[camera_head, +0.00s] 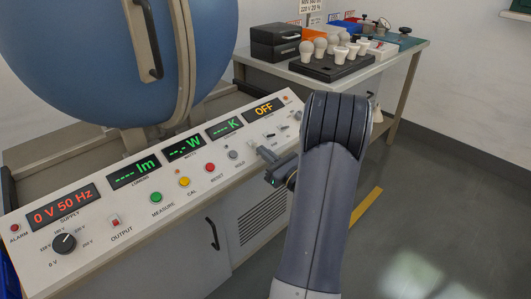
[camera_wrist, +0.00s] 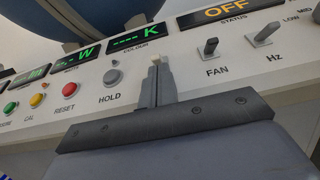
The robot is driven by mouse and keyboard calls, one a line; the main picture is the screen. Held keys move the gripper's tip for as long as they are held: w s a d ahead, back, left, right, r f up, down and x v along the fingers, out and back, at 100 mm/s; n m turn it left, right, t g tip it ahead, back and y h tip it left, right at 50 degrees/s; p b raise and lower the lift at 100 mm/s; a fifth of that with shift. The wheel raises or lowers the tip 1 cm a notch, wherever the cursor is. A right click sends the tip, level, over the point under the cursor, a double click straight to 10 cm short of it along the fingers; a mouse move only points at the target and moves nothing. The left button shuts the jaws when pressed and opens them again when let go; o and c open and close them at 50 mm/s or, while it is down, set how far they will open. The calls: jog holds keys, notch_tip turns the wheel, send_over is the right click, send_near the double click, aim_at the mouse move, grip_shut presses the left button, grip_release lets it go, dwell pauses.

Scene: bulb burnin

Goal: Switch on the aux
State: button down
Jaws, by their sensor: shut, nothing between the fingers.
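No AUX label is readable in either view. In the wrist view, my gripper (camera_wrist: 156,66) is shut and empty, its fingers upright in front of the console between the grey HOLD button (camera_wrist: 112,77) and the FAN switch (camera_wrist: 210,48). A small pale tip (camera_wrist: 155,57) shows just behind the fingertips; I cannot tell if it is a switch lever or if they touch it. The fingers hide the panel there. In the head view, my gripper (camera_head: 264,152) is low over the console's right part. The status display (camera_head: 264,107) reads OFF.
An Hz switch (camera_wrist: 264,35) stands right of FAN. Red RESET (camera_head: 210,168), yellow CAL (camera_head: 184,181) and green MEASURE (camera_head: 156,197) buttons lie left. A red OUTPUT switch (camera_head: 115,221) is further left. A blue sphere (camera_head: 105,55) rises behind; a bulb tray (camera_head: 328,68) stands back right.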

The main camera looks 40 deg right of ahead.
jog(key=shift+r+g+p, duration=0.35)
jog(key=shift+g+p, duration=0.15)
jog(key=shift+p, duration=0.3)
jog(key=r+g+p, duration=0.1)
jog(key=g+p, duration=0.1)
jog(key=p, duration=0.3)
jog(key=w+r+g+p, duration=0.1)
jog(key=g+p, duration=0.2)
jog(key=p, duration=0.3)
jog(key=r+g+p, duration=0.2)
jog(key=p, duration=0.3)
jog(key=shift+w+r, duration=0.1)
jog(key=shift+w, duration=0.05)
jog(key=shift+f+g+h+b, duration=0.3)
jog(key=shift+f, duration=0.25)
jog(key=shift+r, duration=0.1)
jog(key=shift+r+p, duration=0.5)
jog(key=shift+r, duration=0.25)
